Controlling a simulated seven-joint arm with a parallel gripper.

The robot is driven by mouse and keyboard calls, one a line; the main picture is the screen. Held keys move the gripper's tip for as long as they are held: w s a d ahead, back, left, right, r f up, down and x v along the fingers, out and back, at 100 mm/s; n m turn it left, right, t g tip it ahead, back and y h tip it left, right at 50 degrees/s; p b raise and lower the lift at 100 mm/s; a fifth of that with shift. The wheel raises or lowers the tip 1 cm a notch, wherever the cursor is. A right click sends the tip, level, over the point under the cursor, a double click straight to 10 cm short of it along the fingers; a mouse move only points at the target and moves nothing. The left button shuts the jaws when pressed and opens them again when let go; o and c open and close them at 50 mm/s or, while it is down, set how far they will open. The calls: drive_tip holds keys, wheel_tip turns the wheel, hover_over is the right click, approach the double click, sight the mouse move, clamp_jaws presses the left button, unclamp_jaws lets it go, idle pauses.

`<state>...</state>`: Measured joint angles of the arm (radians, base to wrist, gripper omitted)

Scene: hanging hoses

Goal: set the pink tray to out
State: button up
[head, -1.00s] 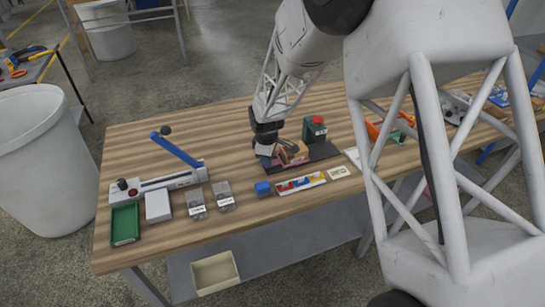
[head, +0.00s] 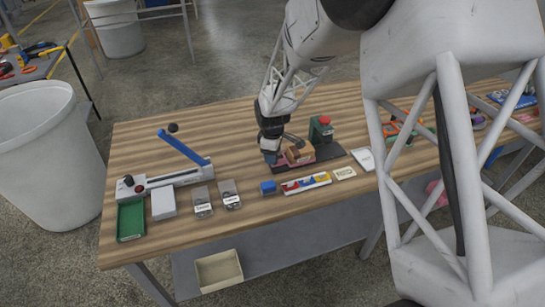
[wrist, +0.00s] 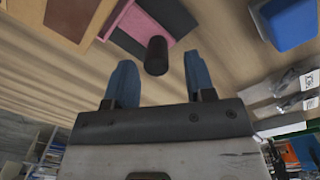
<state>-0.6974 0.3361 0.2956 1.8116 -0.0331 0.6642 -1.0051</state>
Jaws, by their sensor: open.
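In the head view the pink tray (head: 281,165) is small and partly hidden by my gripper (head: 270,157), at the left end of a dark base. My gripper (wrist: 163,75) has its two blue fingers apart and empty in the wrist view. The handle appears in the gap between the fingertips, just ahead of them. I cannot tell how deep it lies between them, and no contact shows.
A green block with a red button (head: 322,130) stands right of the tray. A lever device (head: 176,165) stands at left. The table behind is clear.

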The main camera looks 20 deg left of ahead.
drive_tip(key=shift+s+r, duration=0.15)
drive_tip(key=shift+r, duration=2.75)
drive_tip(key=shift+d+r, duration=0.1)
drive_tip(key=shift+d+r, duration=0.2)
drive_tip(key=shift+d, duration=0.05)
drive_tip(key=s+d+r+m, duration=0.25)
drive_tip(key=d+r, duration=0.35)
drive_tip(key=d, duration=0.4)
drive_tip(key=s+d+r+m+t, duration=0.15)
drive_tip(key=d+r+m, duration=0.35)
drive_tip(key=d, duration=0.5)
drive_tip(key=s+d+r+m+g, duration=0.1)
drive_tip(key=s+d+r+m, duration=0.15)
drive_tip(key=d+r, duration=0.5)
drive_tip(key=s+d+r+m+t, duration=0.1)
drive_tip(key=s+d+m, duration=0.9)
drive_tip(key=s+d, duration=1.3)
drive_tip(key=shift+s+r+t, duration=0.35)
drive_tip(key=shift+s+r, duration=0.5)
drive_tip(key=shift+s, duration=0.1)
